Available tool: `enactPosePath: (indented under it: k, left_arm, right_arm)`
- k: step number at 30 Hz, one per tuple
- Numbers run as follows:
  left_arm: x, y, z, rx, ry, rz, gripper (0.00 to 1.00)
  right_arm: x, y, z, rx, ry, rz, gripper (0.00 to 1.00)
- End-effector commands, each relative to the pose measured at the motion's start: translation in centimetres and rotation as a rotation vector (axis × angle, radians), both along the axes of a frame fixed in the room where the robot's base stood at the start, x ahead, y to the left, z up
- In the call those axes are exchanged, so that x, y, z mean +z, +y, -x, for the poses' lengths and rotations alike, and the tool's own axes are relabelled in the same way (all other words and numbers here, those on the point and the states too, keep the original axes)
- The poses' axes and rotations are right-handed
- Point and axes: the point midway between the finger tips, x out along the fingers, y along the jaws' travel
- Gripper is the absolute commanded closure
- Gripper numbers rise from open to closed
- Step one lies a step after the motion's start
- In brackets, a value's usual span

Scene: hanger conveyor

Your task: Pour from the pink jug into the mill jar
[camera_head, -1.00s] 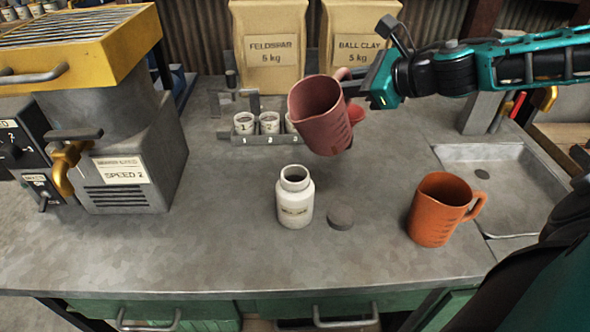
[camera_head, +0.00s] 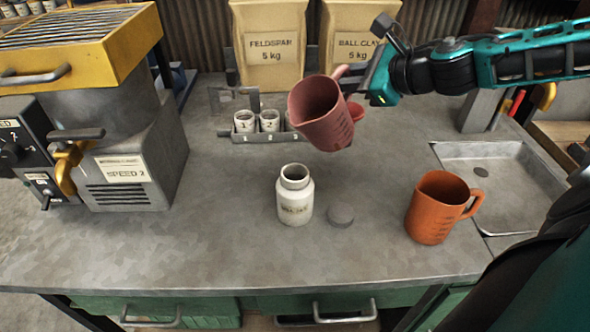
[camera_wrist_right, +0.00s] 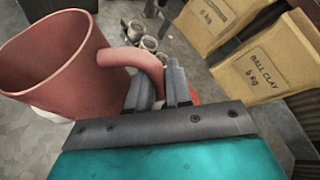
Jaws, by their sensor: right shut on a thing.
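The pink jug (camera_head: 322,112) is held in the air above the bench, tilted with its mouth toward the left and the viewer. My right gripper (camera_head: 366,84) is shut on its handle; the right wrist view shows the fingers (camera_wrist_right: 162,88) around the handle of the jug (camera_wrist_right: 62,62). The mill jar (camera_head: 295,196), a white jar with a dark open mouth and a label, stands upright on the bench below and slightly left of the jug. No stream shows between them, and the jug's contents cannot be made out. My left gripper is not in view.
A dark round lid (camera_head: 340,215) lies right of the jar. An orange jug (camera_head: 436,207) stands farther right, before a sink (camera_head: 495,175). A rack (camera_head: 262,136) of small cups and two paper sacks (camera_head: 268,45) stand behind. A machine (camera_head: 125,150) fills the left.

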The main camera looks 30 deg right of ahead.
Motion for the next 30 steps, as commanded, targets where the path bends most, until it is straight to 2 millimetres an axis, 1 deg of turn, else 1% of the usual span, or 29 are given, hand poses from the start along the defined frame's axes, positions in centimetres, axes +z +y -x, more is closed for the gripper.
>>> enactPosePath:
  k: [5,12,23,30]
  left_arm:
    - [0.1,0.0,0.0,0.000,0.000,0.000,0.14]
    - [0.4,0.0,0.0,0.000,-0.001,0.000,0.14]
    - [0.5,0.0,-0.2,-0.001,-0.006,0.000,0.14]
    - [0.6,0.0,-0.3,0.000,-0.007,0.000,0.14]
  right_arm:
    - [0.3,0.1,0.0,0.000,-0.006,0.017,1.00]
    - [0.8,0.3,0.0,0.001,-0.023,0.091,1.00]
    - [0.9,0.3,0.0,0.000,-0.028,0.105,1.00]
    - [1.1,0.6,0.1,0.001,-0.040,0.167,1.00]
